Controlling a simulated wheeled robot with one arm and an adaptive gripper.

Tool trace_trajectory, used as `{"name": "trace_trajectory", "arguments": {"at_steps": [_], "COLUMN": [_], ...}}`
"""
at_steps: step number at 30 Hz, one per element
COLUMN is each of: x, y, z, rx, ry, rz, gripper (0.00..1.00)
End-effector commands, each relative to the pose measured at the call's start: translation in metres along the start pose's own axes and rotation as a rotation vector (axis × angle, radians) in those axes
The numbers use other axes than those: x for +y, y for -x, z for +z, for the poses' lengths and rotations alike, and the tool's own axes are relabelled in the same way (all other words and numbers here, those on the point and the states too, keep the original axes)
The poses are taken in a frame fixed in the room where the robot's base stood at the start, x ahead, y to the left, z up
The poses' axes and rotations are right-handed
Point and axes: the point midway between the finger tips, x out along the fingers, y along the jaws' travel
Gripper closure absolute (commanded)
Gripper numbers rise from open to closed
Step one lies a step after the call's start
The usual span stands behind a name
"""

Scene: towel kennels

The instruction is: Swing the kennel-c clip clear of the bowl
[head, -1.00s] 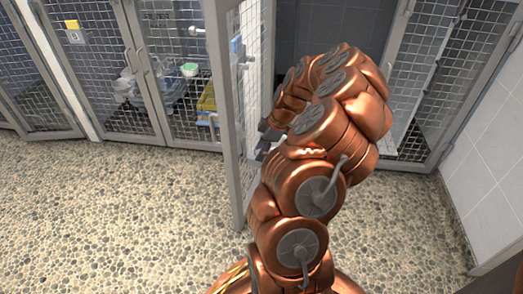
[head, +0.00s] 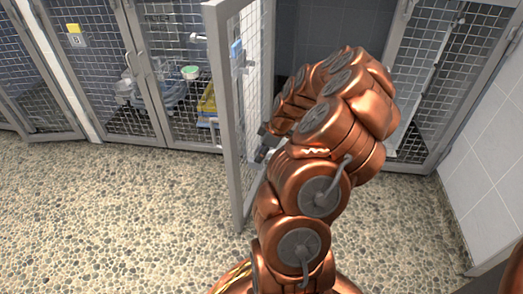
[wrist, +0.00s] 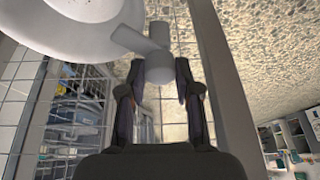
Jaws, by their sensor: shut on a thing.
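In the wrist view, a grey clip (wrist: 160,68) with a thick round stem and a flat arm lies between the fingers of my gripper (wrist: 160,82), which is shut on the stem. The clip's flat arm reaches left across the edge of a white bowl (wrist: 70,42). I cannot tell whether arm and bowl touch. In the head view, an open mesh door (head: 222,95) with a blue tag (head: 236,50) stands edge-on left of my arm. My gripper (head: 262,143) is small and partly hidden beside it. I cannot make out the clip or the held bowl there.
Closed mesh kennels (head: 165,70) stand at the back left, with a green-topped dish (head: 190,72) and a yellow item inside. Another mesh door (head: 435,80) and a tiled wall (head: 495,150) stand at the right. The pebbled floor (head: 110,215) is clear at the left.

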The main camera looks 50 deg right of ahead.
Motion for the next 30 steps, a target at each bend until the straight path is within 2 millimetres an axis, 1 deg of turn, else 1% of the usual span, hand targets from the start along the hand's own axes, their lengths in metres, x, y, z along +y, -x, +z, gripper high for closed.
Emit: {"name": "trace_trajectory", "arguments": {"at_steps": [1,4,30], "x": [-0.0034,-0.0047,-0.0068], "y": [0.0037,0.0037,0.0031], "z": [0.0,-0.0002,-0.0025], "rx": [-0.001,0.001,0.02], "ry": [-0.038,-0.123,-0.879], "rz": [0.006,0.04,0.36], "gripper": [1.0,1.0,1.0]}}
